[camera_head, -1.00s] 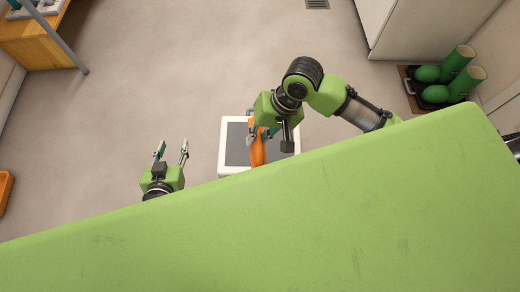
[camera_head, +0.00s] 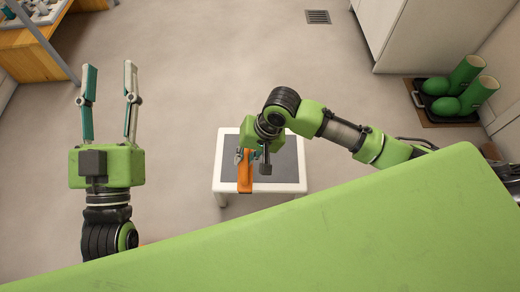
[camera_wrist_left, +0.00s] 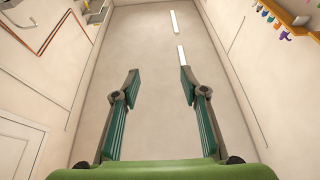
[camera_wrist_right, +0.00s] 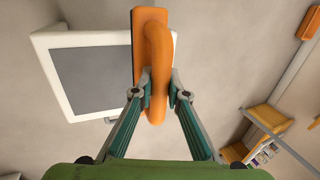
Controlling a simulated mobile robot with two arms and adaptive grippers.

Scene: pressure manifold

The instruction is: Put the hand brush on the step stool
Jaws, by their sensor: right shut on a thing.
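The hand brush (camera_head: 245,172) is orange and shows in my right gripper (camera_head: 246,155) in the head view. In the right wrist view the right gripper (camera_wrist_right: 159,93) is shut on the orange handle of the brush (camera_wrist_right: 156,45). The step stool (camera_head: 228,187) is white with a dark grey top and stands on the floor below the right gripper. It also shows in the right wrist view (camera_wrist_right: 55,75), behind and left of the brush. I cannot tell whether the brush touches it. My left gripper (camera_head: 108,80) is open and empty, left of the stool; it also shows open in the left wrist view (camera_wrist_left: 159,80).
Green boots (camera_head: 466,87) stand on a tray at the right, near a white cabinet (camera_head: 420,35). A wooden bench (camera_head: 30,60) is at the upper left. A floor vent (camera_head: 318,17) lies at the back. The floor around the stool is clear.

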